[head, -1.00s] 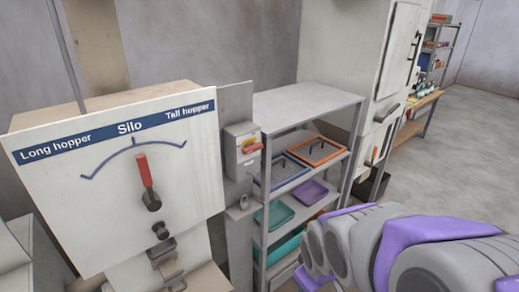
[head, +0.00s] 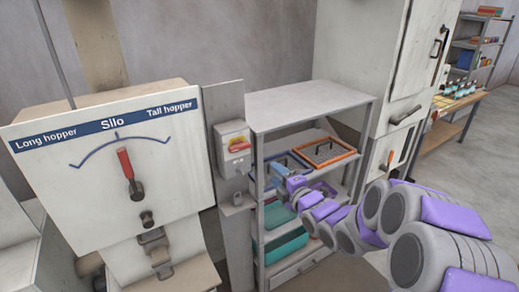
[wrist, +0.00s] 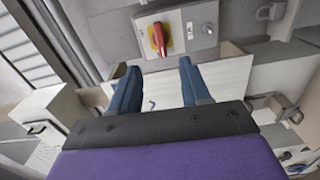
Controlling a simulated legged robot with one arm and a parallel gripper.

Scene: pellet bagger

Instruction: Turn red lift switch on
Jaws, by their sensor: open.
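The red lift switch (head: 239,146) is a red handle on a yellow plate, on a small grey box fixed to the side of the pellet machine. In the head view the handle lies roughly sideways. In the wrist view the red switch (wrist: 158,38) shows beyond my fingertips, roughly midway between them. My gripper (wrist: 157,72) is open with nothing between its blue fingers. In the head view my gripper (head: 276,172) is to the right of and a little below the switch box, apart from the switch.
A selector panel (head: 75,170) with a red-handled lever (head: 125,165) pointing near Silo stands at the left. A grey shelf (head: 305,102) with trays, including an orange one (head: 327,150), stands behind my arm. A tall white cabinet (head: 365,60) is further right.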

